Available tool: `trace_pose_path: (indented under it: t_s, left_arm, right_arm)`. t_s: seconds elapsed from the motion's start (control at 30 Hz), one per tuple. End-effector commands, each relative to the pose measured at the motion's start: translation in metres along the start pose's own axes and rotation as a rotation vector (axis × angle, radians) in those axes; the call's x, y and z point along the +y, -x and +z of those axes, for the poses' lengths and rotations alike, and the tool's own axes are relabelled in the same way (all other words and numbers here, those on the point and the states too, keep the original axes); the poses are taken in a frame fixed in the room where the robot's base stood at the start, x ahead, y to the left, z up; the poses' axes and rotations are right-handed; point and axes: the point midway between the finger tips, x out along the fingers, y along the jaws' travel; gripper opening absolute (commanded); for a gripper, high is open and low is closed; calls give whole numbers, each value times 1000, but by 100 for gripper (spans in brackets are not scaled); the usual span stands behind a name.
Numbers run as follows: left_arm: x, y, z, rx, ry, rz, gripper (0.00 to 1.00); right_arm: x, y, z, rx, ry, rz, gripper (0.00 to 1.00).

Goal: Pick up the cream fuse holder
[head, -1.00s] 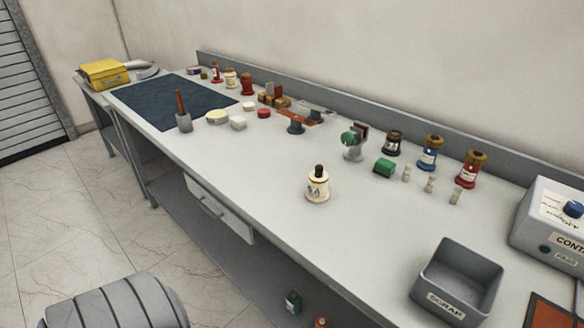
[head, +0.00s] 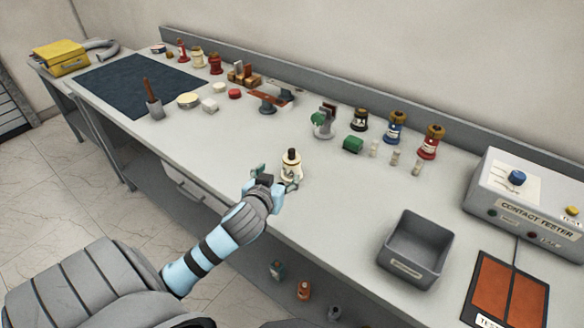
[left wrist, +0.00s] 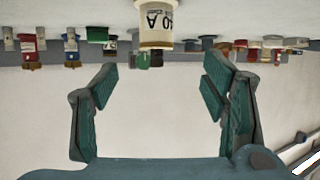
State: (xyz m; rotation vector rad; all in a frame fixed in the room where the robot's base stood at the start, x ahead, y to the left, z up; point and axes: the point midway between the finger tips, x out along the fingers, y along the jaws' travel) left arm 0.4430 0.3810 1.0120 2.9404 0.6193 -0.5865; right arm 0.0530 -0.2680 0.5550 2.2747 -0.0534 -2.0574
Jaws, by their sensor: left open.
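The cream fuse holder (head: 291,163) stands upright near the middle of the bench's front half, with a dark knob on top. My left gripper (head: 276,179) is open, just in front of the holder in the head view. In the left wrist view its two green-padded fingers (left wrist: 160,88) are spread wide with nothing between them; the holder is beyond the tips. My right gripper is out of view.
A grey scrap bin (head: 413,240) and the contact tester (head: 520,195) are further right. The bench around the cream holder is clear.

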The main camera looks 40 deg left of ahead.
Motion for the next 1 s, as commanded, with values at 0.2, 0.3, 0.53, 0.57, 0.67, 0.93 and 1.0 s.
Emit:
trace_pose_path:
  t_s: [0.2, 0.3, 0.53, 0.57, 0.67, 0.93, 1.0]
  left_arm:
    - [0, -58, 2, 1, 5, -2, 67]
    - [1, -76, 2, 0, 4, 0, 67]
    - [5, -112, 6, -1, 4, 0, 67]
    - [6, -118, 7, -1, 4, 0, 67]
    - [5, -133, 6, -1, 2, 1, 67]
    - [5, -135, 6, -1, 0, 2, 59]
    - [5, -135, 6, -1, 0, 2, 48]
  right_arm:
    - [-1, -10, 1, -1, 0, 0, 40]
    - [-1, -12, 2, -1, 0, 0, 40]
    - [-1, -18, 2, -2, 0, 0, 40]
    - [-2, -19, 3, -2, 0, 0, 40]
    - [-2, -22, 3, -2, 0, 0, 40]
    - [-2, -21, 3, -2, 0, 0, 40]
    - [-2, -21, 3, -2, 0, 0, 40]
